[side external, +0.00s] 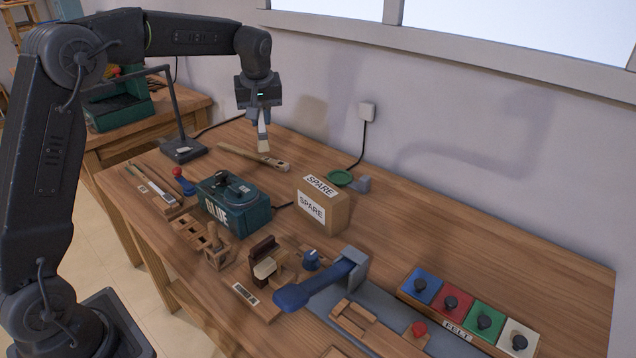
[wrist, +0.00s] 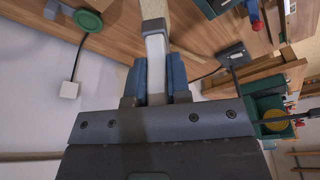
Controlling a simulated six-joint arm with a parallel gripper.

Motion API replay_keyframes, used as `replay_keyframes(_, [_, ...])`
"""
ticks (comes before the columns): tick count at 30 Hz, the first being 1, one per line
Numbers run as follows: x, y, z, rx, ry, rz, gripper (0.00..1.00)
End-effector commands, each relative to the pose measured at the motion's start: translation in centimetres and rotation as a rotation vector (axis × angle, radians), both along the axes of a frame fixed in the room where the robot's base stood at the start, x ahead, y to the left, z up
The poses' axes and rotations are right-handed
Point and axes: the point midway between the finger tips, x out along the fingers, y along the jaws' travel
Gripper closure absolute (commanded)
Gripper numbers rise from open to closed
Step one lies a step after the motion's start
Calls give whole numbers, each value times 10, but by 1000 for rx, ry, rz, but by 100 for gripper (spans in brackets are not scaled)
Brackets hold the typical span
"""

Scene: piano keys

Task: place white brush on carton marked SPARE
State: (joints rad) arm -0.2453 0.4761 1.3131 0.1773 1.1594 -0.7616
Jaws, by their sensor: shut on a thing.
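My gripper (side external: 261,112) is shut on the white brush (side external: 263,139), which hangs with its pale bristles pointing down above the far part of the table. In the wrist view the brush (wrist: 156,60) runs up between my gripper's blue fingers (wrist: 156,78). The carton marked SPARE (side external: 323,204) stands upright on the table, to the right of and nearer than the brush. Labels show on its top and front. The brush is apart from the carton.
A green GLUE box (side external: 233,205) stands left of the carton. A green round pad (side external: 340,178) lies behind it. A blue-handled press (side external: 322,283) and colored FELT blocks (side external: 467,308) are in front. Table right of the carton is clear.

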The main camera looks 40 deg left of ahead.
Motion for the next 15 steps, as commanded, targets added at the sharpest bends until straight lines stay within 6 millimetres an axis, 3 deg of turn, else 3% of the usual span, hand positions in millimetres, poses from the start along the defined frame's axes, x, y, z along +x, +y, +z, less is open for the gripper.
replay_keyframes(8, [5, -8, -4, 13, -6, -168, 100])
replay_keyframes(15, [31, -50, -34, 14, -6, -174, 100])
